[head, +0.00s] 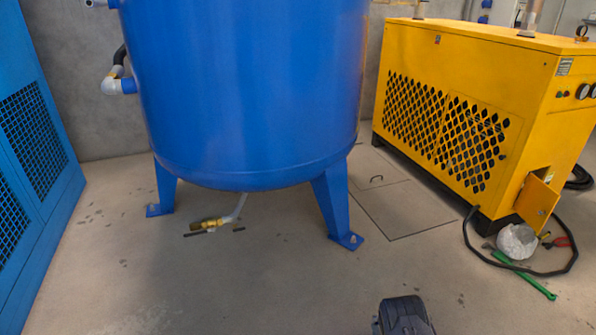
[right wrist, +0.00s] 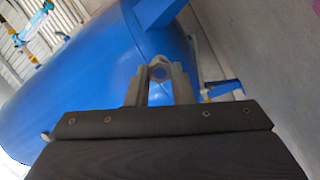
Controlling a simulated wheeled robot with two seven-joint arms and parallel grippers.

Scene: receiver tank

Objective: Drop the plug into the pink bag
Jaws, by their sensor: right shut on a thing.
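My right gripper (right wrist: 160,80) is shut in the right wrist view, with a small grey rounded thing (right wrist: 159,71) between its fingertips. It may be the plug, but it is too small and dark to be sure. In the head view only the dark back of my right gripper (head: 403,314) shows at the bottom edge; its fingertips are hidden there. A small patch of pink (right wrist: 314,3) shows at the top right corner of the right wrist view; I cannot tell whether it is the pink bag. No pink bag shows in the head view. My left gripper is out of view.
A blue tank (head: 245,90) stands on legs, with a brass valve and pipe (head: 210,223) beneath it. A yellow machine (head: 470,110) stands at right, with a cable, a whitish lump (head: 517,241) and a green tool (head: 523,275) near it. The front floor is mostly clear.

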